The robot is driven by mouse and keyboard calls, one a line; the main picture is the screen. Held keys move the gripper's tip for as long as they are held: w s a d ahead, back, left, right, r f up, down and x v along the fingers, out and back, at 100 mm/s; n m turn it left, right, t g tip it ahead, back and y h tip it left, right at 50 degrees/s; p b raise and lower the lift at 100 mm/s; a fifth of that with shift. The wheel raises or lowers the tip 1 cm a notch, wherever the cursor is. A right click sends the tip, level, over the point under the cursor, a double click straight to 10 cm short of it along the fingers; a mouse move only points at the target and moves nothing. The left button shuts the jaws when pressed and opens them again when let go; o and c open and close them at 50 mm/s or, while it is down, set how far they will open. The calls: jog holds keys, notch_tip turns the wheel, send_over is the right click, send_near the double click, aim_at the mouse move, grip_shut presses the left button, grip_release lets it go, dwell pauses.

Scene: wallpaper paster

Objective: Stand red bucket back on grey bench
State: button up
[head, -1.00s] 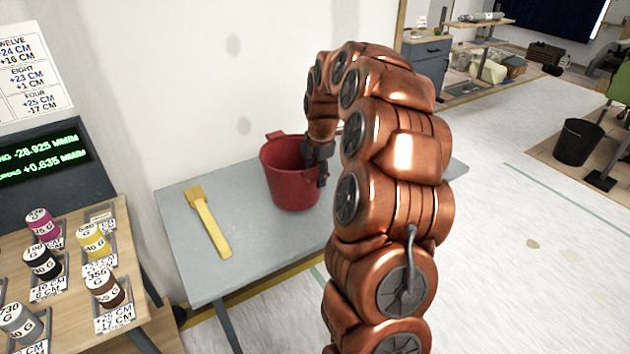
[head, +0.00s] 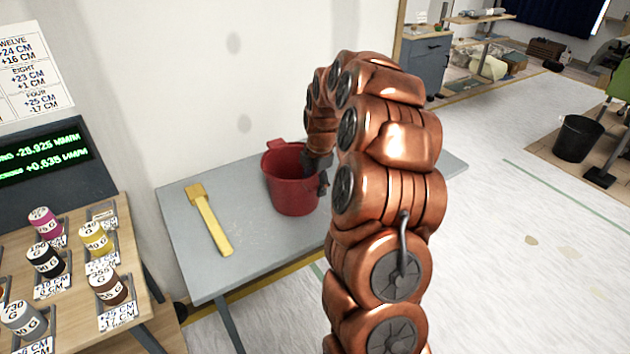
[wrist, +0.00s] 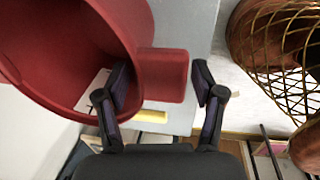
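The red bucket (head: 288,190) stands upright, or nearly so, on the grey bench (head: 262,245), close to the wall. My gripper (head: 320,178) is at its right side, partly hidden behind my arm in the head view. In the wrist view, the bucket (wrist: 75,45) fills the upper left, and its flat red side tab (wrist: 163,75) lies between the fingers of my gripper (wrist: 160,88). The fingers are spread, with a visible gap between the tab and the right finger. The base of the bucket is not clear enough to judge its contact exactly.
A yellow scraper-like tool (head: 210,222) lies on the bench left of the bucket. A wooden stand with several labelled weights (head: 45,260) and a dark display (head: 50,155) is at the left. Open floor lies right of my arm.

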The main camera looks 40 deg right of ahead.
jog(key=shift+o, duration=0.6)
jog(key=shift+r, duration=0.1)
jog(key=shift+r, duration=0.2)
notch_tip(320, 180, up, 12)
jog(key=s+b, duration=0.2)
jog(key=shift+f, duration=0.2)
